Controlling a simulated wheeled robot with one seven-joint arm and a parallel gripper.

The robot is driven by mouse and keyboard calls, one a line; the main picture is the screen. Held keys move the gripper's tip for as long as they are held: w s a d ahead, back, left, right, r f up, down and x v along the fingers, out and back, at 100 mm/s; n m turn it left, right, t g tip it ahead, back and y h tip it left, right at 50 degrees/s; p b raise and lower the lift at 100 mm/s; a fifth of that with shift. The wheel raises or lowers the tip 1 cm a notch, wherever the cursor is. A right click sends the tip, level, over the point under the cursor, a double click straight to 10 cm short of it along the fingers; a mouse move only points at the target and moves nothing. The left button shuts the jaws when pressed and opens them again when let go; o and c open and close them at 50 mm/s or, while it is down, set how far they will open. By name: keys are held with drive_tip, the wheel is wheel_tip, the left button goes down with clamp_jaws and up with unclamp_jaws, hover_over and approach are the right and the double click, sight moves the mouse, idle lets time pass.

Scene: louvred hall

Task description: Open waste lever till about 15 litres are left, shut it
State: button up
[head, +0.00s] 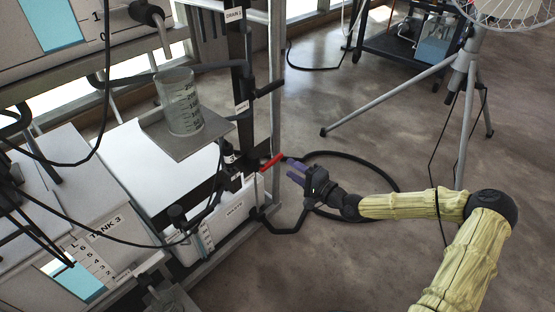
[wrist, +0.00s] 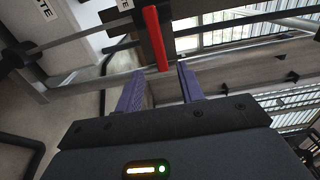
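The red waste lever (head: 272,162) sticks out from the frame's post, slanting up to the right in the head view. It also shows in the wrist view (wrist: 155,38), where its free end points toward my gripper. My gripper (head: 294,172), with purple fingers, is just right of the lever. In the wrist view the fingers (wrist: 158,75) stand apart, with the lever's end close to the gap between the tips; I cannot tell whether they touch it. Partly cut labels ending in "TE" show by the lever. The valve body is largely hidden in the head view.
A clear beaker (head: 180,108) stands on a small metal plate (head: 160,138) under a spout. Tank 3 (head: 105,240), with a scale and blue window, is lower left. Another blue-windowed tank (head: 110,40) is upper left. A black hose (head: 375,165) lies on the floor; a tripod (head: 400,90) stands behind.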

sight(277, 161)
drive_tip(key=shift+x, duration=3.6)
clamp_jaws()
drive_tip(key=shift+s, duration=0.1)
